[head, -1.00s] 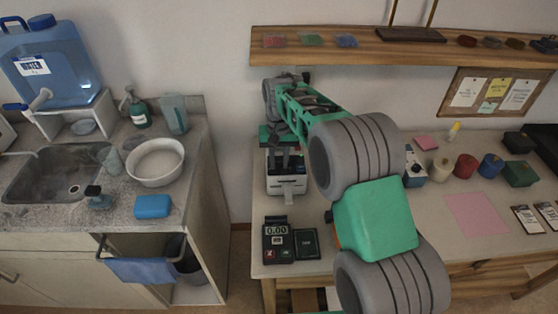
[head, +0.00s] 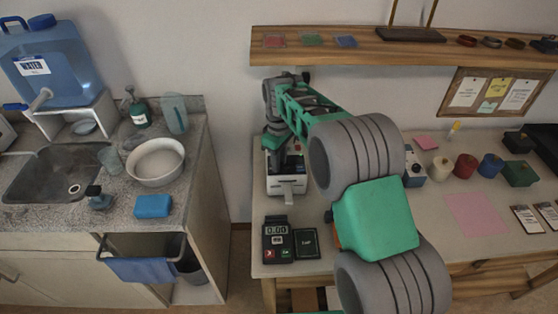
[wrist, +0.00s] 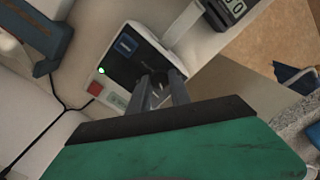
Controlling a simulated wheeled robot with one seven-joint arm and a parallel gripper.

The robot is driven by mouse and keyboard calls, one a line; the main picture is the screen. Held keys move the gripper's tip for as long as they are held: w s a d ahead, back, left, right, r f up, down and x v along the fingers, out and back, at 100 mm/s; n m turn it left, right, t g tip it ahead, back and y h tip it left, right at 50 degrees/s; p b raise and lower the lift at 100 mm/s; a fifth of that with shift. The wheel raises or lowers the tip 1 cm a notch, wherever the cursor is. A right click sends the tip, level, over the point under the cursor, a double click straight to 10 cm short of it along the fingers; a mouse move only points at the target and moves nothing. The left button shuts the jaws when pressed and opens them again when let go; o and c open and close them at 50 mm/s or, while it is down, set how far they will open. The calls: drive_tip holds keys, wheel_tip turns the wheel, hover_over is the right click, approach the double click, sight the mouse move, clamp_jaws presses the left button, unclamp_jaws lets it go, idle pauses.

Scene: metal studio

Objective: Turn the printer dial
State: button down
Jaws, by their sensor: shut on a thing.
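The printer (head: 287,185) is a small white box with a dark top, on the left end of the workbench, with a paper strip hanging from its front. In the wrist view, its dark panel (wrist: 117,68) has a lit green light, a blue patch and a red button. My gripper (wrist: 164,84) reaches down to the panel, its two grey fingers shut on the dark printer dial (wrist: 175,76). The fingers hide much of the dial, so its pointing direction is unclear. In the head view, my wrist covers part of the printer top.
A card terminal (head: 277,240) stands in front of the printer. To the right are a small white-and-blue device (head: 414,174), several coloured spools and a pink sheet (head: 478,214). A wooden shelf (head: 380,43) hangs above. A sink counter (head: 110,210) is at the left, across a gap.

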drive_tip(key=n, duration=0.7)
drive_tip(key=shift+r, duration=0.1)
idle(0.4)
drive_tip(key=c, duration=1.2)
unclamp_jaws()
wheel_tip(320, 180, up, 8)
drive_tip(key=shift+f+b, duration=0.15)
drive_tip(key=shift+b, duration=0.3)
